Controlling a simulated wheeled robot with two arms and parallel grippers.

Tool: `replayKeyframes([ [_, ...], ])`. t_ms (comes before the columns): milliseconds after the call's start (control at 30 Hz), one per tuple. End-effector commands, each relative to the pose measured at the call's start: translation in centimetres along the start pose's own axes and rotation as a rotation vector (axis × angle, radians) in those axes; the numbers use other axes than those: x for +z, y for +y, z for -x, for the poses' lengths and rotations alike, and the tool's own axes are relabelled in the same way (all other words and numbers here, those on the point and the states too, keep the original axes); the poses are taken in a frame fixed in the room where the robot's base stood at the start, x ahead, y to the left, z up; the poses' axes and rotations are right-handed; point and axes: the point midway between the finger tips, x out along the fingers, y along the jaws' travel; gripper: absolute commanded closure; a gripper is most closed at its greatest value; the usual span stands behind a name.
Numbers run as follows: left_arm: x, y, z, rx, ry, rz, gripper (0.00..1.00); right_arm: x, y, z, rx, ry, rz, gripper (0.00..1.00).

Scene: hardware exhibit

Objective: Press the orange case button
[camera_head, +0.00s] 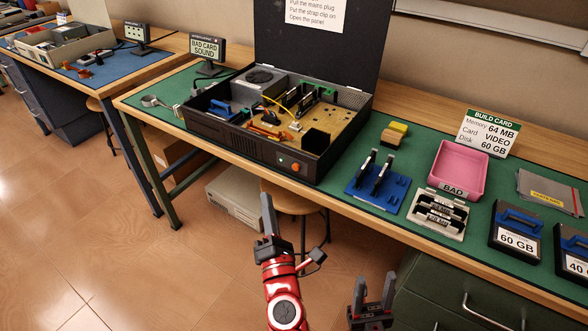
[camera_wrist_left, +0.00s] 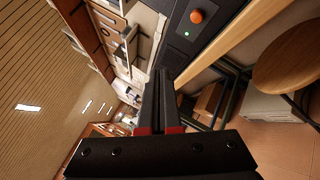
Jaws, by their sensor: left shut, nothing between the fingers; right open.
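The orange case button (camera_head: 296,167) is a round knob on the front panel of the open black computer case (camera_head: 225,135) on the green bench mat. A small green light (camera_head: 279,162) shows beside it. The orange button also shows in the left wrist view (camera_wrist_left: 197,16), near the top, with the green light below it. My left gripper (camera_head: 267,200) is shut and empty, below and in front of the case, apart from the button. Its closed fingers show in the left wrist view (camera_wrist_left: 159,75). My right gripper (camera_head: 372,290) is open and empty, low in front of the bench.
A wooden stool (camera_head: 290,202) stands under the bench. To the right of the case are a blue card rack (camera_head: 372,195), a pink BAD tray (camera_head: 462,160) and disks. The bench's wooden front edge (camera_head: 350,212) runs below the case.

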Motion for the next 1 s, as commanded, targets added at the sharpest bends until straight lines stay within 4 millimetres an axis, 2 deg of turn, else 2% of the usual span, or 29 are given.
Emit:
replayKeyframes([
  [167, 0.6, -0.9, -0.9, -0.002, 0.000, 0.000, 1.00, 0.1, 0.0, 0.4, 0.000, 0.000, 0.000, 0.50],
  [600, 3.6, -3.9, -5.0, 0.001, -0.001, -0.001, 1.00, 0.3, -0.1, 1.9, 0.000, 0.000, 0.000, 0.50],
  [1000, 4.3, -4.4, -6.1, 0.000, 0.001, -0.003, 1.00, 0.4, -0.1, 2.2, 0.000, 0.000, 0.000, 0.50],
])
